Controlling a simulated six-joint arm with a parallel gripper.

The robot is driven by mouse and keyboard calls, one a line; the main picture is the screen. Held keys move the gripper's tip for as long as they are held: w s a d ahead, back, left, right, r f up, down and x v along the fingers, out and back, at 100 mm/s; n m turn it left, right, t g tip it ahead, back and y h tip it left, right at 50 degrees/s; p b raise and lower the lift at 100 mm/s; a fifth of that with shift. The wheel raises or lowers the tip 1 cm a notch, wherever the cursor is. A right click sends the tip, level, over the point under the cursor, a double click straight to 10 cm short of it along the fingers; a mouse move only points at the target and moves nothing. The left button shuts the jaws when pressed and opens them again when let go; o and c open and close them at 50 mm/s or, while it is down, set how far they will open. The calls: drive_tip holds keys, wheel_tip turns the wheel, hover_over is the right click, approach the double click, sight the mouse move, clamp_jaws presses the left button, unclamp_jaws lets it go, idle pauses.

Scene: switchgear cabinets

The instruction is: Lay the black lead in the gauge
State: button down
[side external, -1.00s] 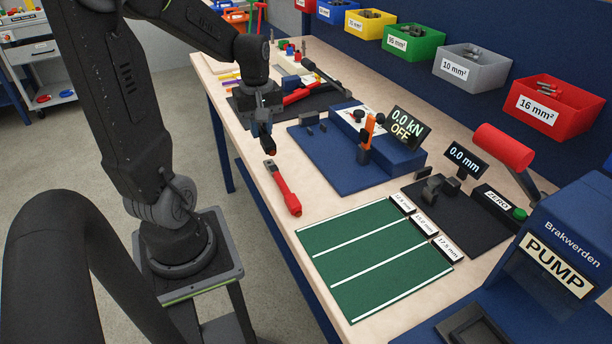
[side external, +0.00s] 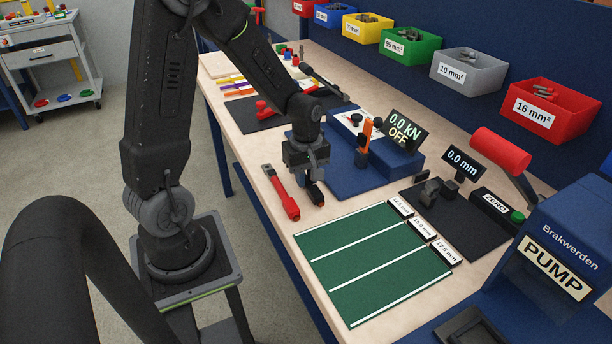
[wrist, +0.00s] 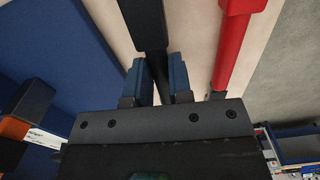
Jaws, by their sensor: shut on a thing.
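My gripper (side external: 312,172) points down over the near-left part of the bench, shut on the black lead (side external: 316,194). In the wrist view the black lead (wrist: 147,25) runs up and away between the two blue fingers of my gripper (wrist: 160,65). I cannot tell whether its lower end touches the bench. The gauge (side external: 455,215) is a dark plate to the right with small black jaw blocks (side external: 430,191), a 0.0 mm display (side external: 464,165) and a ZERO box with a green button. Nothing shows between its jaws.
A red lead (side external: 283,195) lies just left of my gripper, and also shows in the wrist view (wrist: 232,45). A green striped mat (side external: 372,262) lies in front, empty. The blue press (side external: 385,155) stands behind my gripper. A red lever (side external: 502,148) overhangs behind the gauge.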

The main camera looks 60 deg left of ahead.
drive_tip(key=shift+f, duration=0.15)
drive_tip(key=shift+f, duration=0.15)
drive_tip(key=c, duration=1)
unclamp_jaws()
drive_tip(key=shift+c, duration=0.2)
wheel_tip(320, 180, up, 14)
drive_tip(key=s+d+r+m+t, duration=0.2)
drive_tip(key=s+d+r+m, duration=0.2)
drive_tip(key=d+m, duration=0.4)
drive_tip(key=shift+s+d+r+m+t+y, duration=0.15)
drive_tip(key=shift+s+r+m+t+y, duration=0.15)
drive_tip(key=shift+t, duration=0.1)
drive_tip(key=shift+o, duration=0.5)
drive_tip(key=s+d+r+m+t, duration=0.1)
drive_tip(key=s+d+m+t, duration=0.1)
drive_tip(key=s+d+m, duration=0.3)
drive_tip(key=s+m, duration=0.1)
drive_tip(key=m, duration=0.2)
drive_tip(key=shift+m+t, duration=0.4)
